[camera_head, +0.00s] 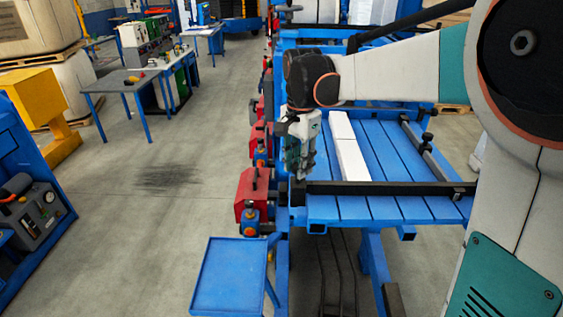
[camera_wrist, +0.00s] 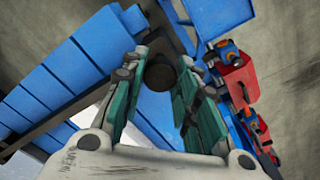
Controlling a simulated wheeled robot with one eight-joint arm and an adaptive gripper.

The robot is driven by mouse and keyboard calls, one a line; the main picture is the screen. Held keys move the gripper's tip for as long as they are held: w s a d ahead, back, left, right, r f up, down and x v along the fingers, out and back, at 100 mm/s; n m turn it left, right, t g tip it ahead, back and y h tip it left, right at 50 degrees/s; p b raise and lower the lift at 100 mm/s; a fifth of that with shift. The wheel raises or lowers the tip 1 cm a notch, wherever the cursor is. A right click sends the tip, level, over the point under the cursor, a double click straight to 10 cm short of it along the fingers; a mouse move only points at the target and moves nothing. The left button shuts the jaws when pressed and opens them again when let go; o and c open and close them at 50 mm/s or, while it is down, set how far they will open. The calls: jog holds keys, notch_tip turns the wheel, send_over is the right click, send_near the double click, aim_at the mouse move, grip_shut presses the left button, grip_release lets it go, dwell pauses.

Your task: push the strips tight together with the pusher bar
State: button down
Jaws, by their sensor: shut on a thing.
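White strips (camera_head: 352,160) lie on the blue slatted table (camera_head: 385,150), close together in one line running away from me. A long black bar (camera_head: 390,187), apparently the pusher bar, lies across the table's near side, close to the strips' near end. My gripper (camera_head: 304,178) points down at the bar's left end. My fingers hide how the knob joins the bar. Part of a white strip also shows there (camera_wrist: 92,108).
A second dark bar with knobs (camera_head: 430,150) runs along the table's right side. Red clamp units (camera_head: 252,190) line the left edge. An empty blue tray (camera_head: 228,275) stands at the near left. The floor left of it is open.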

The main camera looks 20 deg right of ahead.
jog(key=shift+w+d, duration=0.2)
jog(key=shift+w, duration=0.4)
jog(key=c, duration=1.2)
grip_release()
notch_tip(320, 180, up, 12)
jog(key=shift+s, duration=0.1)
